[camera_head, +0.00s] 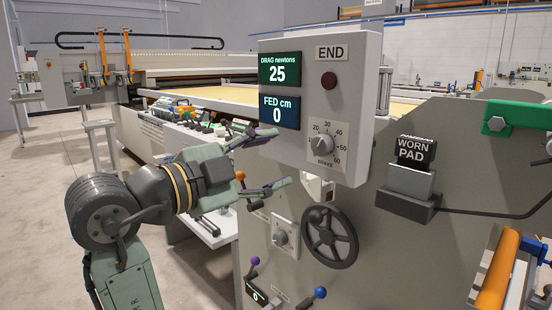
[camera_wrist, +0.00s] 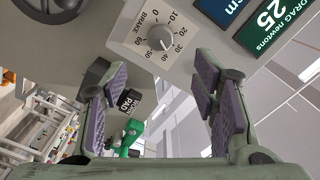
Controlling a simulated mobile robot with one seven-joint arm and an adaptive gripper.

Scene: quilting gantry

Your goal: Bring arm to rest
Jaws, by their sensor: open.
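My gripper (camera_head: 272,160) is open and empty, with its purple-padded fingers spread, left of the grey control box (camera_head: 359,120). In the wrist view my gripper (camera_wrist: 155,85) has its two fingers apart, with the BRAKE dial (camera_wrist: 160,38) beyond them. The BRAKE knob (camera_head: 322,144) is on the box's front, a little right of the fingertips, and nothing of mine appears to touch it. The box's displays read DRAG 25 newtons (camera_head: 278,68) and FED 0 cm (camera_head: 279,110). A dark red END lamp (camera_head: 329,80) is beside them.
A black handwheel (camera_head: 330,237) and a small rotary switch (camera_head: 281,238) are below the box. Purple-tipped (camera_head: 255,261) and blue-tipped (camera_head: 320,293) levers stand lower. A WORN PAD block (camera_head: 415,150) sits at right. Open floor (camera_head: 45,200) lies at left.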

